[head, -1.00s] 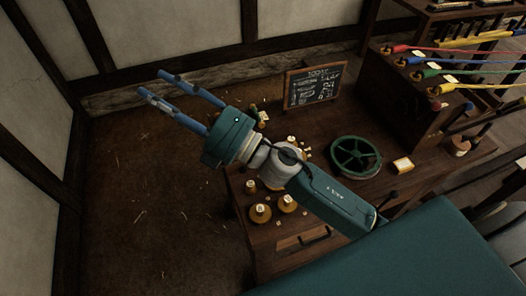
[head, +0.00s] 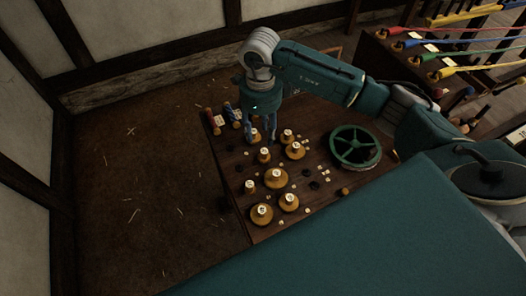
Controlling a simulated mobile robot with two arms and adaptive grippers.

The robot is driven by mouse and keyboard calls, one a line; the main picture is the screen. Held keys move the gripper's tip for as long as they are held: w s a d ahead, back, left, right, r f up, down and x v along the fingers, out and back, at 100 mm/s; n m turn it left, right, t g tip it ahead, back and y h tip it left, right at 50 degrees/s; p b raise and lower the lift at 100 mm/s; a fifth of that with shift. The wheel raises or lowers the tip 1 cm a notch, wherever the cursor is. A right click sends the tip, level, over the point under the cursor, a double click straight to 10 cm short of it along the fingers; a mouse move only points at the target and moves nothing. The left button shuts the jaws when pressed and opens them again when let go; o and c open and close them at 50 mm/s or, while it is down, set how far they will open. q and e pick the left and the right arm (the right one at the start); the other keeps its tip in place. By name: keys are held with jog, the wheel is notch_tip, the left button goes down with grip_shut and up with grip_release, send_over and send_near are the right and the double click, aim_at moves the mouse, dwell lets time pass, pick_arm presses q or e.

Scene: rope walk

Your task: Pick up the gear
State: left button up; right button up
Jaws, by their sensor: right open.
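My right gripper (head: 259,140) points down over the wooden table, open, with its blue fingers apart. A small brass piece with a white tag (head: 255,136) shows between or just behind the fingertips; I cannot tell if they touch it. Several more round brass pieces with white tags stand nearby, such as a large one (head: 277,179) towards the front. Small dark round pieces (head: 315,185) lie to their right. A green spoked wheel (head: 355,147) lies at the table's right. I cannot tell for sure which piece is the gear. My left gripper is out of view.
The wooden table (head: 230,200) has small pale bits among the brass pieces. Red and blue spools (head: 232,115) lie at its back left corner. Coloured ropes (head: 470,45) run from a dark stand at the upper right. The brown floor (head: 140,200) at left is open.

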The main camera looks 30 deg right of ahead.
aim_at(264, 151)
notch_tip(264, 151, down, 4)
jog(key=shift+s+r+p, duration=0.1)
jog(key=shift+r+p, duration=0.05)
jog(key=shift+p, duration=0.25)
jog(key=f+p, duration=0.1)
jog(key=f, duration=0.2)
jog(key=f+p, duration=0.1)
jog(key=shift+s+d+f+p, duration=0.3)
jog(key=shift+f, duration=0.5)
jog(key=c, duration=0.8)
